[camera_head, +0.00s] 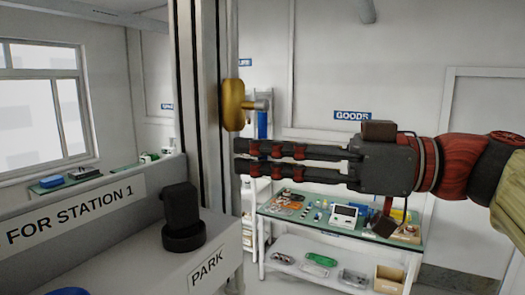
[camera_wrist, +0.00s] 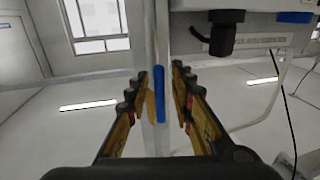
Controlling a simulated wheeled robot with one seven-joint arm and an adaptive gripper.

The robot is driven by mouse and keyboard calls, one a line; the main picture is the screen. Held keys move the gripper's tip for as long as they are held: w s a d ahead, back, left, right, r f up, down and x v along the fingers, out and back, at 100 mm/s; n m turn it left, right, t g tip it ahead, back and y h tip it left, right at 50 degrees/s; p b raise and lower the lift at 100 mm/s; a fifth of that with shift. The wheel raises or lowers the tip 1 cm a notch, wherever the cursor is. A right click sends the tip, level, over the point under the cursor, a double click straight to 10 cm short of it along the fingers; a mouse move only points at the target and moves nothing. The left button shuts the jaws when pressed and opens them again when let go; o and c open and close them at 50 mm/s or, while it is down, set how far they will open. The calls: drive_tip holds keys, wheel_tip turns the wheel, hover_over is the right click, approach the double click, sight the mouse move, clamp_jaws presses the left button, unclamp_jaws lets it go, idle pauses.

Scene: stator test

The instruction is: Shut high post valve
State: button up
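A gold valve body (camera_head: 233,105) sits on the upright metal post (camera_head: 204,110) in the head view, with a grey stem reaching right. Its blue lever (camera_head: 262,124) hangs straight down from the stem, just above my fingers in that picture. My gripper (camera_head: 238,158) points left with its two fingers apart and nothing visible between them there. In the wrist view, the blue lever (camera_wrist: 160,94) shows in the gap between the open fingers of my gripper (camera_wrist: 156,76), with the gold valve body (camera_wrist: 150,106) partly hidden beside it. I cannot tell whether a finger touches the lever.
A black cylindrical object (camera_head: 180,212) stands on the grey bench (camera_head: 125,262) marked PARK, left of the post. A green-topped table (camera_head: 305,223) with parts stands behind, under my gripper. The wall behind bears a GOODS sign (camera_head: 353,115).

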clamp_jaws()
idle(0.7)
